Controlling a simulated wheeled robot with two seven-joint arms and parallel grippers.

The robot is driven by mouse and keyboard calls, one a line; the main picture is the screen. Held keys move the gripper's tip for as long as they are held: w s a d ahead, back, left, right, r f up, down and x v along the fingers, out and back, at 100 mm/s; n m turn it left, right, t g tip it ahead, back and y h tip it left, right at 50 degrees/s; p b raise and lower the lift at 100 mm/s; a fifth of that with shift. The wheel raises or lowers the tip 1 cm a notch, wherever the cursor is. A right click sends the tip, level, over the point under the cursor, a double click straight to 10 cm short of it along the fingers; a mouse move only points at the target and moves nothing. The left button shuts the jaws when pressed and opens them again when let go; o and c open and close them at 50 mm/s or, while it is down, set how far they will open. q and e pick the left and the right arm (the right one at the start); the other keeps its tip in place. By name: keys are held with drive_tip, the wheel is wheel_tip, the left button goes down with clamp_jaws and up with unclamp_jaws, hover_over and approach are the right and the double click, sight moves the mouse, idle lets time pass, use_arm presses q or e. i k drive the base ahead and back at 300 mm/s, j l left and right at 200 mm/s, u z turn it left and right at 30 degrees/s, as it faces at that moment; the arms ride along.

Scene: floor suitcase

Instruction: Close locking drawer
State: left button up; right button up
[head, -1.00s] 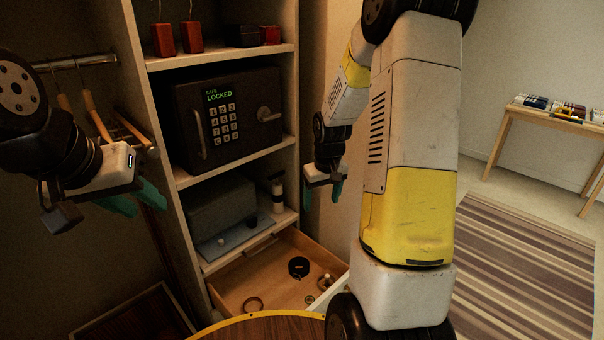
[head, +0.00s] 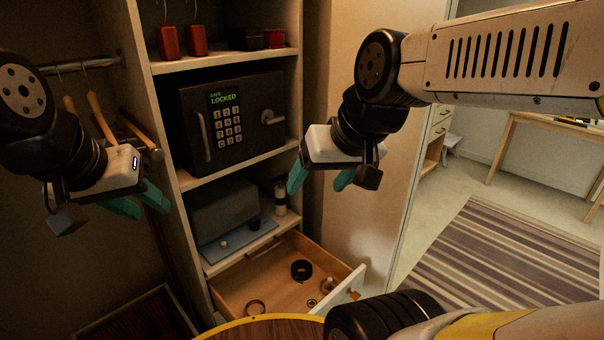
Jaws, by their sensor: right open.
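The wooden drawer (head: 275,284) is pulled open at the bottom of the closet shelving. Its white front panel (head: 345,288), with a small brass-coloured piece, faces right. Rings, a dark round item and other small things lie inside. My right gripper (head: 320,181) has teal fingers, is open and empty, and hangs above and behind the drawer front, apart from it. My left gripper (head: 139,205) is at the left, near the hanging rail, away from the drawer; its teal fingers look apart with nothing between them.
A dark safe (head: 231,120) reading LOCKED sits on the shelf above. A grey box (head: 223,208) stands on the lower shelf. Wooden hangers (head: 100,118) hang at left. A round wooden top (head: 268,330) is in front of the drawer. A striped rug lies at right.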

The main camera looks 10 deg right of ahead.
sight(268, 278)
drive_tip(key=k+l+z, duration=0.2)
drive_tip(key=l+z, duration=0.15)
drive_tip(key=z, duration=0.15)
drive_tip(key=k+j+z, duration=0.2)
drive_tip(key=z, duration=0.2)
drive_tip(key=k+j+z, duration=0.15)
drive_tip(key=k+z, duration=0.25)
drive_tip(key=i, duration=0.1)
